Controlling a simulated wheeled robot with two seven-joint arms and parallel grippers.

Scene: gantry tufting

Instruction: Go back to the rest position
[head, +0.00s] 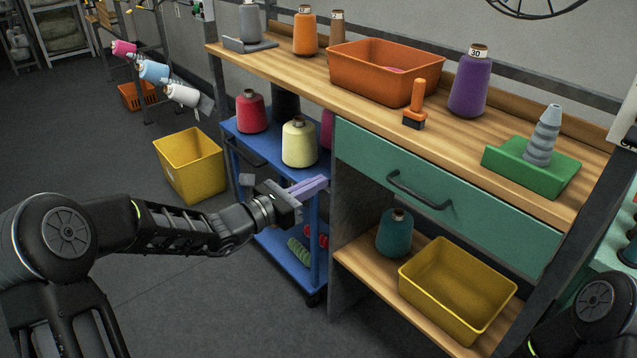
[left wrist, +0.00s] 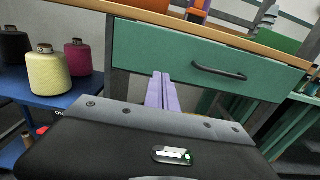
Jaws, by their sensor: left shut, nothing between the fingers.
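My left gripper (head: 312,187) reaches in from the left in the head view, in front of the blue cart (head: 231,130). Its purple fingers are together with nothing between them. In the left wrist view the closed fingers (left wrist: 161,92) point toward the bench front, left of the dark handle of the green drawer (left wrist: 150,48). My right arm (head: 598,305) shows only in part at the lower right of the head view, and its gripper is out of the picture.
The blue cart carries a red cone (head: 250,111) and a cream cone (head: 299,143). The bench (head: 290,70) holds an orange bin (head: 375,83), a purple cone (head: 470,85) and a green holder (head: 515,168). Yellow bins stand on the floor (head: 190,165) and lower shelf (head: 455,300).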

